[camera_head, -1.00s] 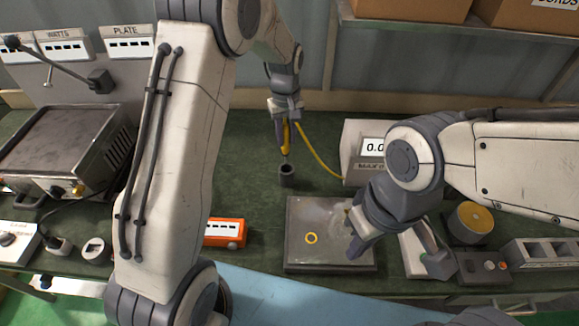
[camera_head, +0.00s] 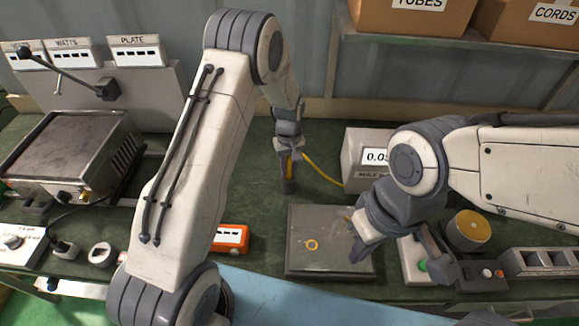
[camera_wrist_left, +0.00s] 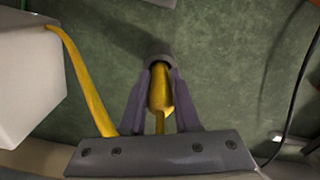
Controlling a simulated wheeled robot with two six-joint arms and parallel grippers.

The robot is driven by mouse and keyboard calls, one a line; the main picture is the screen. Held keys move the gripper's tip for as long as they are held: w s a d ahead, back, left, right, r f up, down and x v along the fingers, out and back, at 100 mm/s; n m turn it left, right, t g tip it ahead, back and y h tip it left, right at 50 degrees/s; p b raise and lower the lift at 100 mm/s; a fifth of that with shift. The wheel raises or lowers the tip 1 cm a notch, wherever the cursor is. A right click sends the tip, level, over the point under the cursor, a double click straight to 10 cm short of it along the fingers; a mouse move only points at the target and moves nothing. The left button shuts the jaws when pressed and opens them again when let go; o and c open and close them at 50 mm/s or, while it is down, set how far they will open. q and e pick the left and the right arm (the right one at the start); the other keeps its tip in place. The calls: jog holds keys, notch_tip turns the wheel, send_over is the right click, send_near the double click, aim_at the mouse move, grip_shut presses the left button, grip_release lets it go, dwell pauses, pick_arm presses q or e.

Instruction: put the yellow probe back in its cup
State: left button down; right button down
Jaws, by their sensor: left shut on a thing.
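The yellow probe (camera_head: 290,167) is held upright by my left gripper (camera_head: 288,160), which is shut on it. The dark cup (camera_head: 288,187) stands on the green bench directly under the probe. In the left wrist view the probe (camera_wrist_left: 160,92) lies between the two fingers, and its far end meets the mouth of the cup (camera_wrist_left: 160,62). The tip is hidden, apparently inside the cup; how deep it sits I cannot tell. My right gripper (camera_head: 357,246) hangs over the right side of the grey plate, and its jaw opening is unclear.
A yellow cable (camera_head: 322,172) runs from the probe to the white display box (camera_head: 362,155). An orange meter (camera_head: 231,237) lies left of the plate. A hot plate (camera_head: 72,150) stands at the left.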

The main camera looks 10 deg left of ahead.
pick_arm(q)
jog(key=c, duration=0.6)
grip_release()
jog(key=shift+f, duration=0.15)
